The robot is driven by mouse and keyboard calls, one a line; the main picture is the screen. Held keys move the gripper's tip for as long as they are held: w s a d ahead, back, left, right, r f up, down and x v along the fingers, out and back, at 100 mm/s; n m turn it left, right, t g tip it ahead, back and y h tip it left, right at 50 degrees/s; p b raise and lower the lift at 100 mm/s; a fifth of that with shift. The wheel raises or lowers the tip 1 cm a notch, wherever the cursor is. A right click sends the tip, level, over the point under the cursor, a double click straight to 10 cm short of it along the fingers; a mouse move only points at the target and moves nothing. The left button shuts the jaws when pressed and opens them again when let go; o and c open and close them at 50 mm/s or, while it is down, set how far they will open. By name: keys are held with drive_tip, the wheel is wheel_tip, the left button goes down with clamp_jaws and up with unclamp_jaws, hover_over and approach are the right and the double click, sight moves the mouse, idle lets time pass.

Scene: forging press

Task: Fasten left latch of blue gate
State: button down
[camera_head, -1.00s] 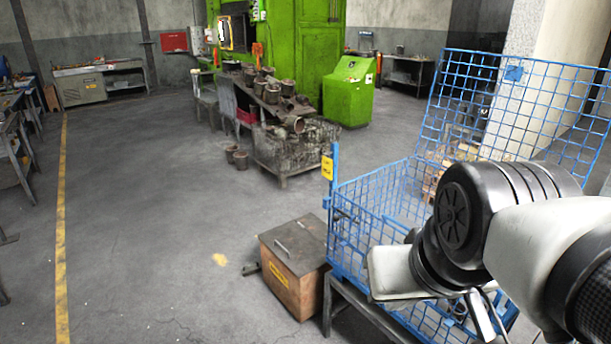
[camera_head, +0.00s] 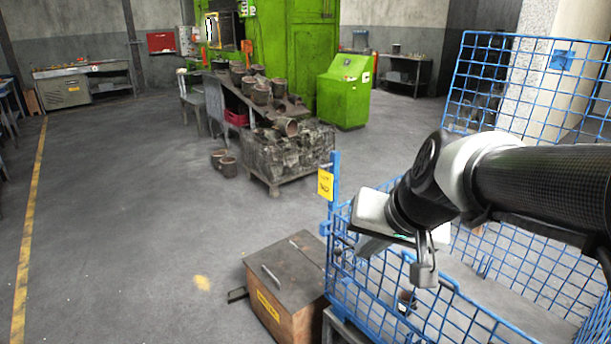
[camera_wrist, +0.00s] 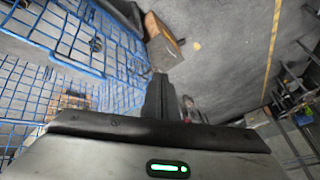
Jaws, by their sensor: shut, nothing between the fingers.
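The blue gate appears to be part of the blue wire-mesh cage (camera_head: 345,285) at the lower right; I cannot tell which panel it is. A blue corner post (camera_head: 335,175) with a yellow tag rises at the cage's left. The left latch is not clearly distinguishable. My gripper (camera_head: 368,246) is above the cage's left corner, pointing downward, with its fingers close together and empty. In the wrist view its dark fingers (camera_wrist: 158,97) lie beside the mesh, with the blue rail (camera_wrist: 50,50) to their left. My gripper's body hides part of the top rim.
A wooden box (camera_head: 285,280) with a dark lid stands on the floor left of the cage. A tall mesh panel (camera_head: 500,85) rises at the back right. A bench with metal parts (camera_head: 285,150) and a green machine (camera_head: 345,90) stand behind. The floor at left is clear.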

drive_tip(key=w+d+f+m+b, duration=0.2)
drive_tip(key=w+d+f+b, duration=0.1)
drive_tip(key=w+f, duration=0.3)
drive_tip(key=w+d+f+m+t+b, duration=0.1)
drive_tip(key=w+d+f+m+b, duration=0.1)
drive_tip(key=w+f, duration=0.4)
wheel_tip(320, 180, down, 3)
drive_tip(key=shift+w+d+r+h+b, duration=0.2)
drive_tip(key=shift+d+h+b, duration=0.25)
drive_tip(key=shift+b, duration=0.65)
drive_tip(key=w+a+f+b, duration=0.1)
drive_tip(key=w+a+f, duration=0.3)
drive_tip(key=w+f, duration=0.3)
drive_tip(key=shift+w, duration=1)
